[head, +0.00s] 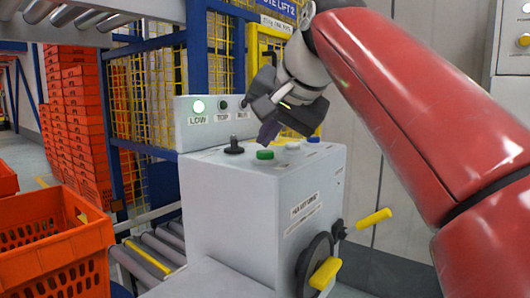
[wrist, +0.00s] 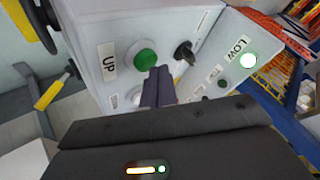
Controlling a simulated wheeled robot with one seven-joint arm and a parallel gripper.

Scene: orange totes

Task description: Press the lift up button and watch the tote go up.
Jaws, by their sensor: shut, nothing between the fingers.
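The grey control box (head: 240,205) has a green button (head: 265,154) on its top, between a black knob (head: 234,146) and a white button (head: 292,146). In the wrist view the green button (wrist: 146,60) has an "UP" label (wrist: 108,63) beside it. My gripper (head: 268,133) is shut and empty, its tips pointing down just above the green button. In the wrist view my gripper's tips (wrist: 158,72) overlap the button's lower right edge; I cannot tell whether they touch. Orange totes (head: 55,255) stand at the left; I cannot tell which belongs to the lift.
The indicator panel (head: 215,122) behind the box has its "LOW" lamp (head: 198,107) lit green. Roller conveyor (head: 165,245), blue-framed yellow mesh (head: 150,90) and stacked orange crates (head: 78,120) lie left.

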